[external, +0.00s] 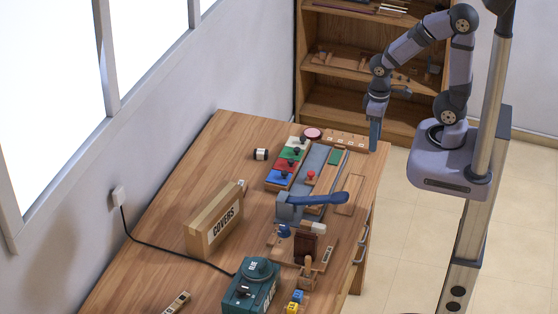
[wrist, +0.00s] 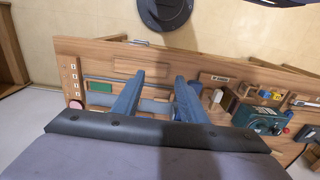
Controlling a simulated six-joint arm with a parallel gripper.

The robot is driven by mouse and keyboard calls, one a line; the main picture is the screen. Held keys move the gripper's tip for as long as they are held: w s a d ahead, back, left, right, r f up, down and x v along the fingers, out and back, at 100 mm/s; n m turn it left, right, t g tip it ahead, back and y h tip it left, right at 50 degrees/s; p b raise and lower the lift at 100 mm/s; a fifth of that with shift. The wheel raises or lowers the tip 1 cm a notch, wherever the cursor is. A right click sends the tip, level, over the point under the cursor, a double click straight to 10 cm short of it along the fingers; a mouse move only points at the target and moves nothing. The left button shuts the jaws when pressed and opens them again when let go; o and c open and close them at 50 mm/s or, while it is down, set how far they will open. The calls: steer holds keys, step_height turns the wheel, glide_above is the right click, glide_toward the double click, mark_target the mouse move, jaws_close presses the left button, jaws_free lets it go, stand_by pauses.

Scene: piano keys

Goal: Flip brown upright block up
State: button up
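A dark brown upright block (external: 305,247) stands on a flat wooden board on the table in the external view, with a light wooden piece just in front of it. My gripper (external: 375,136) points down near the table's far right corner, well behind and to the right of the block. In the wrist view its two blue fingers (wrist: 157,79) are apart with nothing held between them.
A blue-handled lever (external: 318,198) sits between my gripper and the block. A green machine (external: 251,286) stands in front, and a COVERS box (external: 215,222) to the left. Colored panels (external: 290,163) and a pink disc (external: 312,134) lie at the back. The table's left side is mostly clear.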

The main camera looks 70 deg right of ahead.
steer(key=shift+w+a, duration=0.15)
steer(key=shift+w, duration=0.1)
jaws_close()
steer(key=w+a+n+h+b, duration=0.1)
steer(key=w+a+n+b, duration=0.75)
steer(key=w+a, duration=0.7)
steer(key=s+a+f+n+h+b, duration=0.1)
steer(key=a+n, duration=0.3)
steer(key=a, duration=0.7)
steer(key=s+a+f+n+b, duration=0.2)
steer(key=a+f+n, duration=0.2)
steer(key=a, duration=0.7)
steer(key=shift+s+f+n+h, duration=0.2)
steer(key=shift+n+h, duration=0.2)
steer(key=shift+n, duration=0.35)
